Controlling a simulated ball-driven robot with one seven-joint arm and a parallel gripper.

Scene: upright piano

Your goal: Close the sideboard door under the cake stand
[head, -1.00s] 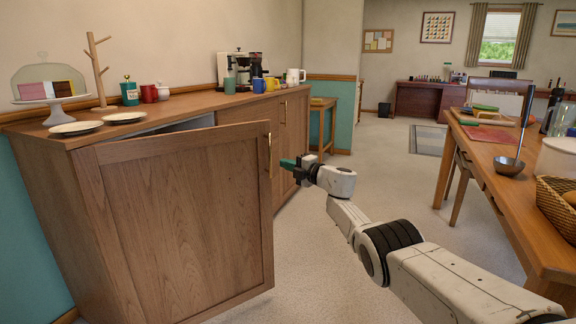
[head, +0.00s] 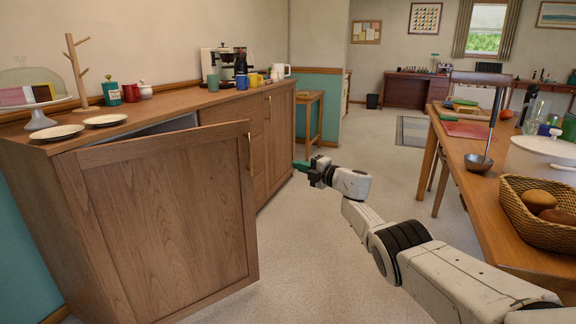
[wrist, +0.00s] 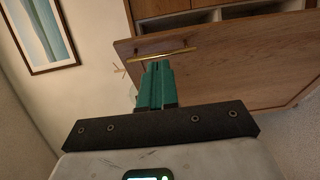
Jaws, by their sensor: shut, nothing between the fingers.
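The wooden sideboard door (head: 165,220) stands partly open at the left end of the sideboard (head: 285,118), under the white cake stand (head: 42,120) with its glass dome. A dark gap shows above the door's top edge. Its brass handle (head: 250,151) is upright near the free edge. My gripper (head: 298,165), with green fingers, is shut and empty, to the right of the door's free edge and apart from it in the head view. In the wrist view the shut fingers (wrist: 158,72) point toward the handle (wrist: 165,56) and the door panel (wrist: 235,65); contact cannot be told.
Plates (head: 56,132), a wooden mug tree (head: 80,75), canisters and a coffee maker (head: 222,65) stand on the sideboard. A wooden table (head: 500,215) with a bread basket (head: 535,215) is at the right. Open carpet (head: 300,270) lies between.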

